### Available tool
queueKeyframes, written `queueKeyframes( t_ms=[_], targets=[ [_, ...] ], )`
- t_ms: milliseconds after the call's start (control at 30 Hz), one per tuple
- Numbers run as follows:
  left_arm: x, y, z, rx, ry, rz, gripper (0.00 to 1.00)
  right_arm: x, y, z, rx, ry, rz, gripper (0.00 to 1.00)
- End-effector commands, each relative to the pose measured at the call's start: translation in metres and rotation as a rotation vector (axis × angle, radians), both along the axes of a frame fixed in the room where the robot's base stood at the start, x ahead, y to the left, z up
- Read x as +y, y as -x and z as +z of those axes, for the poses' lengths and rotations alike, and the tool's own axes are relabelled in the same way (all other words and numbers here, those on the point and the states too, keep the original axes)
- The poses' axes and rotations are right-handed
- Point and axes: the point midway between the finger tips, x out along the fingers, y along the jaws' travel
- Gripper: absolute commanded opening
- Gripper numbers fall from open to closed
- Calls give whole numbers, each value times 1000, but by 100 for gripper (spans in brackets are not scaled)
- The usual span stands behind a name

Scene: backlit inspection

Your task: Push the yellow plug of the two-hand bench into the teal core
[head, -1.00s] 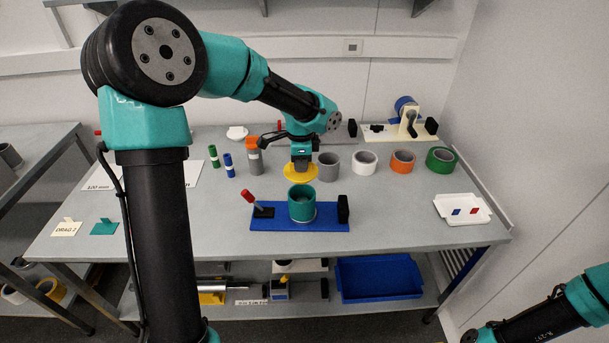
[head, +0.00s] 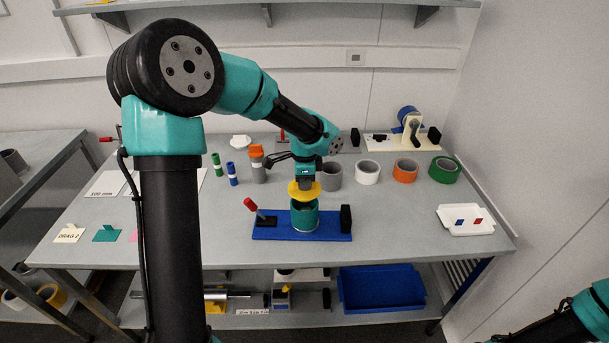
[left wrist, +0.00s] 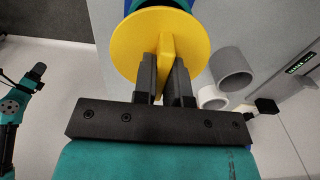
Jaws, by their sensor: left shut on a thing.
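My left gripper (head: 305,182) is shut on the yellow plug (head: 304,193), a round disc with an upright grip tab. The left wrist view shows the tab of the plug (left wrist: 130,45) between the two black fingers (left wrist: 166,75). The teal core (head: 304,218) stands upright on the blue base of the two-hand bench (head: 275,233). The plug is over the core's open top and overlaps its rear rim in the head view. I cannot tell whether they touch. My right gripper is not in view; only part of my right arm shows at the lower right.
A red-handled lever (head: 252,206) stands left of the core and a black block (head: 346,218) to its right. Grey (head: 330,176), white (head: 367,172), orange (head: 405,171) and green (head: 444,170) rings are behind. A white tray (head: 448,228) lies right. The front table strip is clear.

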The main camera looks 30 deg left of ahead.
Motion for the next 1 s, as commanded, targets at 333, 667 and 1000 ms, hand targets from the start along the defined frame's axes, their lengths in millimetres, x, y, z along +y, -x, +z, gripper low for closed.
queueKeyframes(
  t_ms=[333, 667, 1000],
  targets=[
    [0, 0, -20, 0, 0, 0, 0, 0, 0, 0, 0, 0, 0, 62],
    [0, 0, -20, 0, 0, 0, 0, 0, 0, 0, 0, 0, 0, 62],
    [0, 0, -21, 0, 0, 0, 0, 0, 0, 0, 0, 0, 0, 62]
  ],
)
